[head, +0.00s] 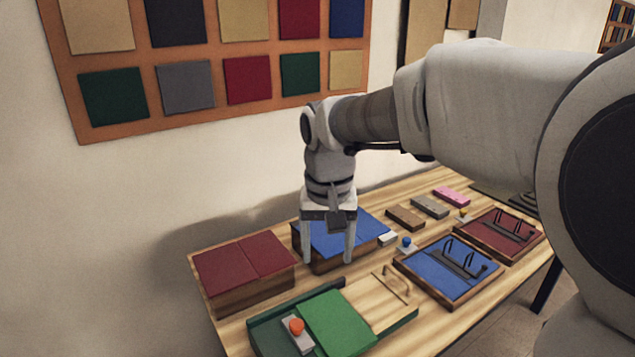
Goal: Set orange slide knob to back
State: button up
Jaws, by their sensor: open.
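The orange slide knob (296,326) is a round orange cap on a small grey-white block (299,340). The block sits on the dark green part of a green-covered box (270,336) at the front of the table, left of its bright green panel (336,318). My gripper (328,256) points down with its two fingers apart and nothing seen between them. It is in front of the blue-topped box, behind and to the right of the orange knob, and apart from it. Its exact height above the table is hard to tell.
A red-topped box (243,272) stands at the left and a blue-topped box (350,237) behind my gripper. Blue (418,273) and red (473,229) trays with wire handles lie to the right. A blue knob (406,242) stands beside the blue tray. A wall rises behind the table.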

jog(key=g, duration=0.1)
send_over(296, 324)
notch_tip(296, 324, down, 6)
notch_tip(296, 324, down, 17)
jog(key=shift+f+b, duration=0.15)
jog(key=shift+b, duration=0.95)
jog(key=shift+c, duration=0.4)
grip_shut()
